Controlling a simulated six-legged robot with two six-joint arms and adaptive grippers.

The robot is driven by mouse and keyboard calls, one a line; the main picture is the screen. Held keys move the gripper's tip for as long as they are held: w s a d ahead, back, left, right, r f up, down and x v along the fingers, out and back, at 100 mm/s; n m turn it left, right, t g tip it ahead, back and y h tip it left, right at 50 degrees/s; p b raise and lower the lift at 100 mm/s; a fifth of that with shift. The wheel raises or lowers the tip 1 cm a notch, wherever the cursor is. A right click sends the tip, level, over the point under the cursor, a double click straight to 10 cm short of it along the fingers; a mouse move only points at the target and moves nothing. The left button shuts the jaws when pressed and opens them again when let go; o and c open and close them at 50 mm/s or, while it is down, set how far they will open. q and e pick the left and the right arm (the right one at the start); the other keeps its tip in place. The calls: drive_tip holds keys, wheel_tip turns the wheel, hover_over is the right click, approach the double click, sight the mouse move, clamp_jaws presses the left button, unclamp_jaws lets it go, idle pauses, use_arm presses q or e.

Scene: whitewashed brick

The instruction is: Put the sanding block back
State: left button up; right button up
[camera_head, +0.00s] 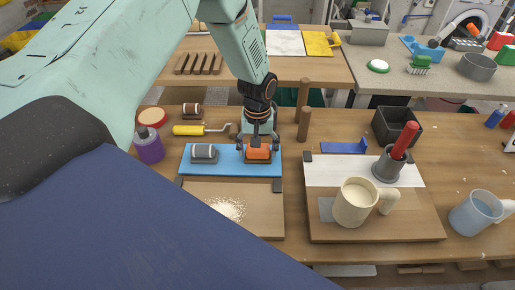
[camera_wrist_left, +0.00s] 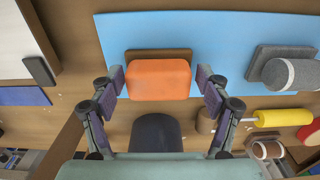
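An orange-topped block (camera_head: 258,154) with a brown base, which looks like the sanding block, sits on a blue strip (camera_head: 230,160). It also shows in the wrist view (camera_wrist_left: 158,80). A grey block with a rounded top (camera_head: 203,151) sits on the same strip, to the left. My left gripper (camera_head: 258,147) points down over the orange block. In the wrist view its fingers (camera_wrist_left: 163,80) are spread on either side of the block, with a gap visible on the right; contact on the left is unclear. My right gripper is not in view.
A wooden board (camera_head: 265,205) with pale dust lies in front of the strip. To the right, another board carries a cream mug (camera_head: 354,203) and a grey cup (camera_head: 387,165) with a red handle. Wooden posts rise behind.

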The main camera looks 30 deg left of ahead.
sight(258, 149)
use_arm(q)
drive_tip(key=shift+o, duration=0.5)
drive_tip(key=shift+s+d+r, duration=0.1)
drive_tip(key=shift+d+r, duration=0.05)
drive_tip(key=shift+w, duration=0.3)
drive_tip(key=shift+r, duration=0.25)
wheel_tip(258, 149, up, 11)
drive_tip(key=shift+s+r+p, duration=0.2)
drive_tip(key=shift+s+p, duration=0.05)
drive_tip(key=shift+p, duration=0.1)
